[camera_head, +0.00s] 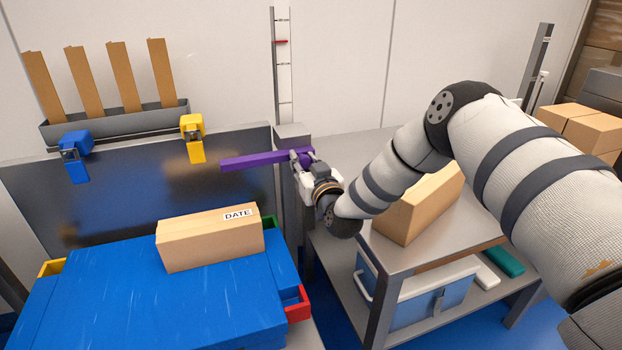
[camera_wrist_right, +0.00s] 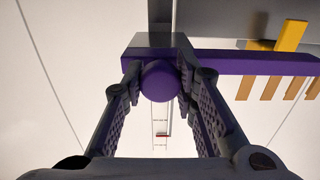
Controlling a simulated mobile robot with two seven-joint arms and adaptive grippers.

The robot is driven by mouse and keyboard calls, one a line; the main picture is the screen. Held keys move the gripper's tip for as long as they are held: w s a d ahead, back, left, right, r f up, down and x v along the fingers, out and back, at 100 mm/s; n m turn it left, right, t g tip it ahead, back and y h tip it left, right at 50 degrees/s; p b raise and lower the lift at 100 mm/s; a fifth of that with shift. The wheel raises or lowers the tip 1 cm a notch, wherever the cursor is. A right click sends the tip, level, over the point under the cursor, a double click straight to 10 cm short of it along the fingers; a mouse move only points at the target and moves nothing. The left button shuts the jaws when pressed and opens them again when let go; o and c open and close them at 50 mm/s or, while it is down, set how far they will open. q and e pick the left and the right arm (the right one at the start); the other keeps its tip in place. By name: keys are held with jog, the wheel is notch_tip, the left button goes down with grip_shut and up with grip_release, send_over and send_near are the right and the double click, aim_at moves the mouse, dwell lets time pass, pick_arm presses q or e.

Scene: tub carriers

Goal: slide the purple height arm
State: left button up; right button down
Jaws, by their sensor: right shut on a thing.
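The purple height arm (camera_head: 255,160) is a horizontal bar reaching left from a grey post, in front of the dark panel. My right gripper (camera_head: 304,158) is at the bar's right end, shut on its round purple knob. In the right wrist view the knob (camera_wrist_right: 160,81) sits between the two fingers (camera_wrist_right: 158,88), and the bar (camera_wrist_right: 250,63) runs off to the right. The vertical scale (camera_head: 283,65) with a red mark stands on the wall behind, above the bar. My left gripper is not in view.
A cardboard box labelled DATE (camera_head: 210,238) lies on the blue platform (camera_head: 150,300) below the bar. Blue (camera_head: 76,155) and yellow (camera_head: 193,138) clamps hang at the panel's top edge. A metal cart (camera_head: 395,265) with a carton stands to the right.

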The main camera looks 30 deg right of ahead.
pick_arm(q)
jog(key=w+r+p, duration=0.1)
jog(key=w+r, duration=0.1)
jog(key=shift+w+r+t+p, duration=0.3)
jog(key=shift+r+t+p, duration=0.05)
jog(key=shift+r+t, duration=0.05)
pick_arm(e)
notch_tip(320, 180, up, 6)
jog(key=shift+f, duration=0.25)
jog(key=c, duration=1.2)
grip_release()
jog(key=shift+c, duration=0.2)
jog(key=shift+f, duration=0.1)
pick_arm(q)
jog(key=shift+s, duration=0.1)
pick_arm(e)
jog(key=v, duration=1.2)
